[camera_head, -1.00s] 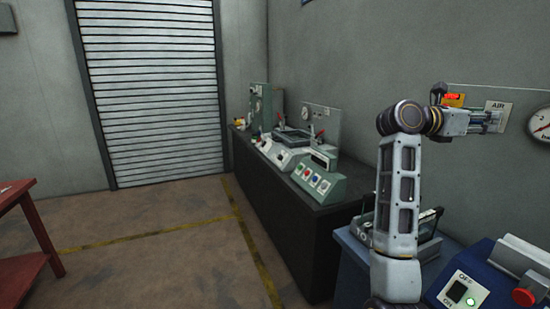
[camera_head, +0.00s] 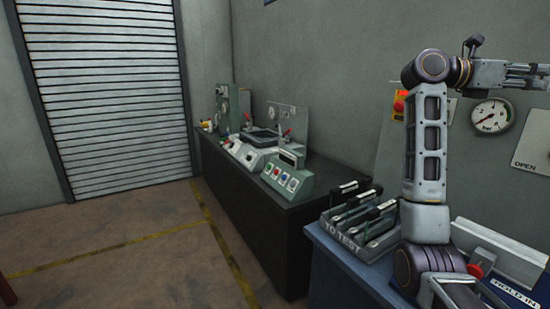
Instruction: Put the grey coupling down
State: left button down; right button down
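I cannot make out the grey coupling in the head view. One of my arms, which I take for the right one, rises at the right side of the picture with its forearm pointing right. My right gripper (camera_head: 528,76) is high at the right edge, in front of the wall. Its fingers run towards the picture edge. I cannot tell whether they hold anything. My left gripper is not in view.
A blue bench (camera_head: 335,262) carries a "TO TEST" rack (camera_head: 345,238) with several dark-handled items. A box marked "HOLD IN" (camera_head: 513,292) is at lower right. A gauge (camera_head: 491,115) hangs on the panel. A dark bench (camera_head: 240,200) runs further back. The floor at left is clear.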

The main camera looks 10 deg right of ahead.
jog(key=w+a+f+n+t+y, duration=0.1)
jog(key=w+a+f+n+t, duration=0.4)
jog(key=f, duration=0.4)
jog(key=w+a+f+n+t+y, duration=0.25)
jog(key=w+a+f+t, duration=0.3)
jog(key=f, duration=0.35)
jog(key=w+a+f+n+t, duration=0.4)
jog(key=w+a+f+t, duration=0.15)
jog(key=f, duration=0.45)
jog(key=s+a+f+n+t+y, duration=0.1)
jog(key=a+f+n+t+y, duration=0.25)
jog(key=f, duration=0.65)
jog(key=s+a+f+n+t+y, duration=0.1)
jog(key=a+f+n+t+y, duration=0.3)
jog(key=f, duration=0.5)
jog(key=s+a+f+n+y, duration=0.1)
jog(key=s+a+f+y, duration=0.2)
jog(key=s+a+f, duration=0.2)
jog(key=s+a+f+n+y, duration=0.1)
jog(key=s+a+f+y, duration=0.2)
jog(key=s+a+f, duration=0.3)
jog(key=shift+a+f, duration=2.15)
jog(key=shift+f, duration=1.75)
jog(key=shift+s+g, duration=0.1)
jog(key=shift+g, duration=0.15)
